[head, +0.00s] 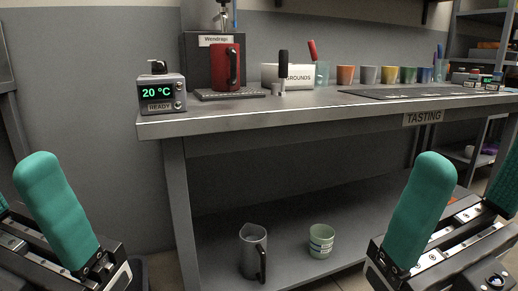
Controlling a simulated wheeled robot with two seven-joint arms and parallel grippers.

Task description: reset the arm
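My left gripper (18,190) is at the lower left edge, its second finger mostly cut off by the frame. Its green fingers stand apart with nothing between them. My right gripper (470,170) is at the lower right, with its two green fingers wide apart and empty. Both grippers are in front of the grey workbench (300,113) and touch nothing that I can see.
On the bench are a temperature box (162,93) reading 20 °C, a red jug (228,67), a grounds box (300,77) and several coloured cups (367,75). A grey pitcher (252,250) and a pale green cup (321,241) stand on the lower shelf.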

